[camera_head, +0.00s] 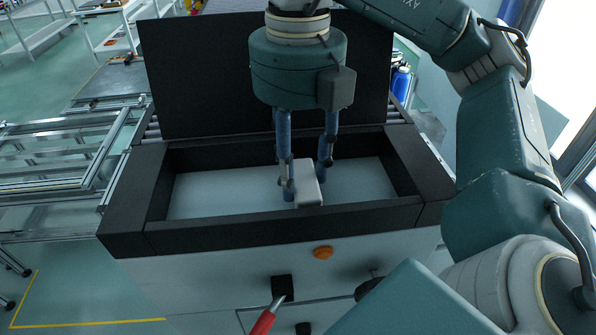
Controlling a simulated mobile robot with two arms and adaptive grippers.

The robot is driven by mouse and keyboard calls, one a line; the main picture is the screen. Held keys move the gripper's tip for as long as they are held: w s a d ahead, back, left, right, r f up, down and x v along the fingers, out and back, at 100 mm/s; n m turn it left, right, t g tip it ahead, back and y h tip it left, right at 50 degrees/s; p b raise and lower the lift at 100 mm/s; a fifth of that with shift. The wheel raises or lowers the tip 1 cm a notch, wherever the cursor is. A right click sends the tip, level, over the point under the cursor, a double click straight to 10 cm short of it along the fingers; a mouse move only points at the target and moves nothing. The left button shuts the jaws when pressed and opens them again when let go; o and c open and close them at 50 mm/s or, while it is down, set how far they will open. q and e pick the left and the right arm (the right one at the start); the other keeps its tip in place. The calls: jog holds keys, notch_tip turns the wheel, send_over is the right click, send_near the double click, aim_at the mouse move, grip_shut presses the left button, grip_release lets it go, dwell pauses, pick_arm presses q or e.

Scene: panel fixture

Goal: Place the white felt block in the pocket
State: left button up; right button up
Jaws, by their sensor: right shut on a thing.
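The white felt block (308,186) is between the fingers of my right gripper (306,180). The gripper comes down from above and is shut on the block, with blue-grey fingers on both sides. The block is over the front middle of the pocket (220,193), a shallow recess with a pale floor and a thick black rim (280,234). I cannot tell whether the block touches the floor. My left gripper is not in view.
A tall black panel (210,75) stands upright behind the pocket. An orange button (323,253) and black fittings are on the white front face. A red-tipped tool (264,322) shows at the bottom. Aluminium frames (50,160) stand to the left.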

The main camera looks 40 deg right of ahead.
aim_at(298, 174)
jog(key=shift+w+f, duration=0.15)
jog(key=shift+f, duration=0.2)
jog(key=shift+s+f, duration=0.1)
jog(key=shift+s, duration=0.1)
jog(key=o, duration=0.8)
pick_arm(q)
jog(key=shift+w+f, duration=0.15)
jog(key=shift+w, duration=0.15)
pick_arm(e)
jog(key=shift+o, duration=1.3)
jog(key=shift+w, duration=0.15)
jog(key=shift+r, duration=0.3)
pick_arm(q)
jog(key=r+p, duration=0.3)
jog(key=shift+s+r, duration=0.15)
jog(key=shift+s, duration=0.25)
pick_arm(e)
notch_tip(298, 174, up, 12)
jog(key=shift+f, duration=0.15)
